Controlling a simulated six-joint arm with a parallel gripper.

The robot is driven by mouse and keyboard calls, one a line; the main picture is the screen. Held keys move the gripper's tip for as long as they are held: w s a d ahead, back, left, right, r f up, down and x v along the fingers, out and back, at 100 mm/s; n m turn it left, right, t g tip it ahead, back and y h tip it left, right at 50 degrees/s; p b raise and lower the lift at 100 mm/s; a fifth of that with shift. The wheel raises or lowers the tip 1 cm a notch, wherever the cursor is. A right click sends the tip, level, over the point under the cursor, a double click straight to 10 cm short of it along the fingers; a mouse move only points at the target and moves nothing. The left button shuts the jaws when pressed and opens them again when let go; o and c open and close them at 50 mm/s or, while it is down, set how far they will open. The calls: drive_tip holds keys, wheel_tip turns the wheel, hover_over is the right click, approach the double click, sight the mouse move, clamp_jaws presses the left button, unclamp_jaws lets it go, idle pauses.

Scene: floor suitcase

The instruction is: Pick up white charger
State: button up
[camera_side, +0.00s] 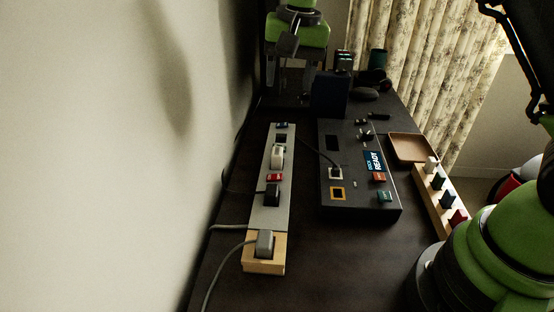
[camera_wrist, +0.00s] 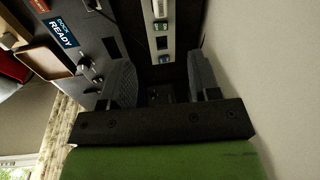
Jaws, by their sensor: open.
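The white charger (camera_side: 278,156) is plugged into the long grey power strip (camera_side: 257,203), towards its far end, in the side view. In the wrist view the strip (camera_wrist: 173,35) runs down from the top edge, and a pale shape at its top is too cropped to name surely. My gripper (camera_wrist: 162,88) is open, with its two dark fingers spread apart and nothing between them. It is beyond the strip's far end, apart from the charger. A green and grey part at the far end in the side view seems to be my gripper, its fingertips unclear.
A black charger (camera_side: 272,194) and a grey plug (camera_side: 265,243) sit nearer on the strip's line. A dark dock panel (camera_side: 355,204) stands right of the strip. A brown tray (camera_side: 412,148) and a wooden rack (camera_side: 428,203) lie further right. The wall is close on the left.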

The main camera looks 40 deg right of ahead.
drive_tip(key=m+g, duration=0.1)
hover_over(277, 150)
drive_tip(key=shift+h, duration=0.3)
wheel_tip(277, 150, down, 8)
drive_tip(key=shift+w+f, duration=0.1)
drive_tip(key=shift+f, duration=0.15)
wheel_tip(277, 150, down, 4)
drive_tip(key=shift+f, duration=0.25)
wheel_tip(277, 150, down, 6)
drive_tip(key=shift+r, duration=0.1)
drive_tip(key=c, duration=1)
